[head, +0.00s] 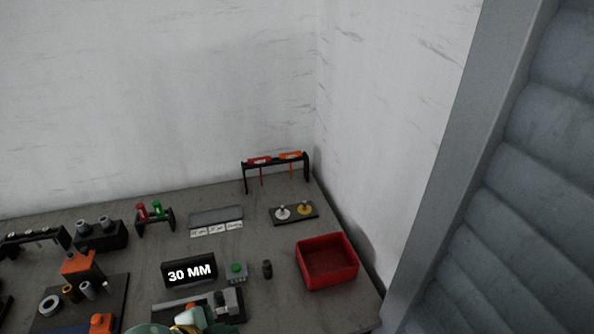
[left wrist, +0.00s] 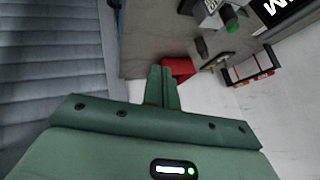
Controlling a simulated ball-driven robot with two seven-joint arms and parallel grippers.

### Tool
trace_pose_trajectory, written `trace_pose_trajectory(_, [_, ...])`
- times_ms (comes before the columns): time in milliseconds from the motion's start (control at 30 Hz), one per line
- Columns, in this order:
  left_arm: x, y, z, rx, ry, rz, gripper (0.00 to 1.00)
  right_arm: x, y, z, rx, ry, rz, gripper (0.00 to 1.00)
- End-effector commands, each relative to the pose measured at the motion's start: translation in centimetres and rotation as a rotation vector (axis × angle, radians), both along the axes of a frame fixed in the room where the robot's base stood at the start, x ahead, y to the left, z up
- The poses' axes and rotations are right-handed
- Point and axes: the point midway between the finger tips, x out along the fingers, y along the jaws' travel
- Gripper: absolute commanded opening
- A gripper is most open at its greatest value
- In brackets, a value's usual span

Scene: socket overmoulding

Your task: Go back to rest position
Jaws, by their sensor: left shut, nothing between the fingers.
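My left gripper (left wrist: 160,86) is green and shows in the left wrist view with its two fingers together and nothing between them. The fingers overlap the red bin (left wrist: 180,68) in that view; I see no contact. In the head view only a green part of the left gripper (head: 150,328) shows at the bottom edge, and its fingers are hard to make out. My right gripper is in neither view.
The grey table holds a red empty bin (head: 327,262) at the right, a "30 MM" display (head: 189,271), a green-button box (head: 237,271) and a black rack (head: 275,161) at the back. Several fixtures crowd the left. White walls stand behind; a grey post (head: 459,150) stands at the right.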

Motion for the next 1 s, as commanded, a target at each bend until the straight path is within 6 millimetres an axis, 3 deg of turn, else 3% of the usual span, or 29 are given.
trace_pose_trajectory(300, [-5.1, 11.4, 1.9, 0.274, -0.035, 0.542, 0.00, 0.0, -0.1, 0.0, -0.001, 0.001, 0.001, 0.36])
trace_pose_trajectory(467, [-8.5, 16.3, 3.0, 0.404, -0.024, 0.736, 0.00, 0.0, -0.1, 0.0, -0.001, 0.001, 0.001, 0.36])
trace_pose_trajectory(767, [-8.2, 14.3, -8.5, 0.343, 0.104, 0.698, 0.00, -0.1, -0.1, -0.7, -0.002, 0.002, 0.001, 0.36])
trace_pose_trajectory(967, [-10.3, 12.5, -18.9, 0.270, 0.231, 0.683, 0.00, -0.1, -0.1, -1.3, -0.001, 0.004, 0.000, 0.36])
trace_pose_trajectory(1000, [-11.3, 12.2, -21.6, 0.252, 0.267, 0.685, 0.00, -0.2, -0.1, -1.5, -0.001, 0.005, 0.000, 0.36])
